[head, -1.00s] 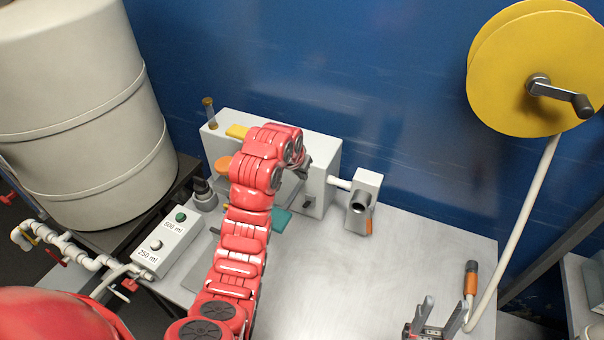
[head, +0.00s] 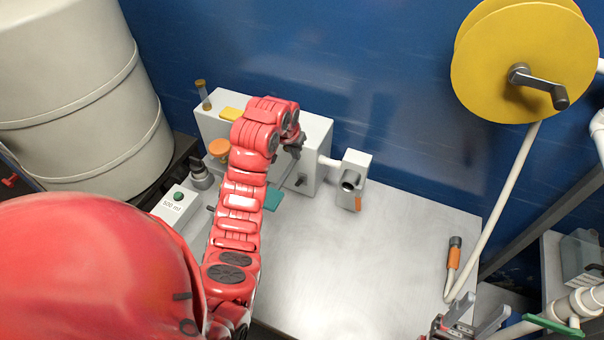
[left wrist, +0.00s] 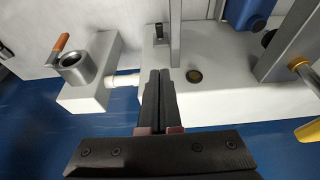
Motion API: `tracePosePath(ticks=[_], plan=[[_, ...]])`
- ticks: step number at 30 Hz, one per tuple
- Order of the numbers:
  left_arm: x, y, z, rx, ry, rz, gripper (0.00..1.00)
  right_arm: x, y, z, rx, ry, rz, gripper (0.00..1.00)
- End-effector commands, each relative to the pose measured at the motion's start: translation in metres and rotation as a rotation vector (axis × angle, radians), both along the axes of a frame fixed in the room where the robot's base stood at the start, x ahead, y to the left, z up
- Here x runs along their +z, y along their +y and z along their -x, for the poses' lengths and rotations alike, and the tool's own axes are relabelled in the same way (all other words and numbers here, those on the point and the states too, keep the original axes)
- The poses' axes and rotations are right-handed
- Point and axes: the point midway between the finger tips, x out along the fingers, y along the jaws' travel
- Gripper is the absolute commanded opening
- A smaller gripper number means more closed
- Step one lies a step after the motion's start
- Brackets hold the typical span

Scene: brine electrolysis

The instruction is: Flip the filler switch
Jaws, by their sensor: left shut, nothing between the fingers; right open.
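The filler is a white box (head: 318,150) at the back of the table. A small dark lever that looks like its switch sits low on its front (head: 300,181); a black lever on the white box also shows in the left wrist view (left wrist: 157,34). My left gripper (head: 294,146) is over the box's top front edge, above the lever, partly hidden by my arm. In the left wrist view its fingers (left wrist: 160,78) are shut and empty, apart from the lever. A dark round knob (left wrist: 194,76) is beside the fingertips. My right gripper (head: 472,325) is open at the bottom right.
A metal cup on a white block (head: 352,182) adjoins the box on the right. A button box (head: 178,207) and a large tank (head: 75,90) are at left. The table's middle is clear.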

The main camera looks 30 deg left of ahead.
Motion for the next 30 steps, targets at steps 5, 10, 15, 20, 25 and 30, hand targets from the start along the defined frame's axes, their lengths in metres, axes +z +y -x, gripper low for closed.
tracePosePath(ticks=[5,10,15,20,25,30], plan=[[-0.018,0.000,-0.005,0.001,-0.001,0.003,0.00,-0.018,0.000,0.000,0.000,0.000,0.000,0.50],[-0.046,0.000,-0.014,-0.001,-0.002,0.003,0.00,-0.047,0.000,0.000,0.000,0.000,0.000,0.50],[-0.062,-0.001,-0.022,-0.002,0.010,0.004,0.00,-0.038,0.000,0.000,0.000,0.000,0.000,0.50],[-0.086,0.001,-0.032,-0.001,0.005,0.002,0.00,-0.027,0.000,0.000,0.000,0.000,0.000,0.50],[-0.110,0.001,-0.023,0.000,0.007,0.000,0.00,-0.011,0.000,0.000,0.000,0.000,0.000,0.50],[-0.125,0.001,-0.018,0.001,0.001,0.000,0.00,-0.005,0.000,0.000,0.000,0.000,0.000,0.50]])
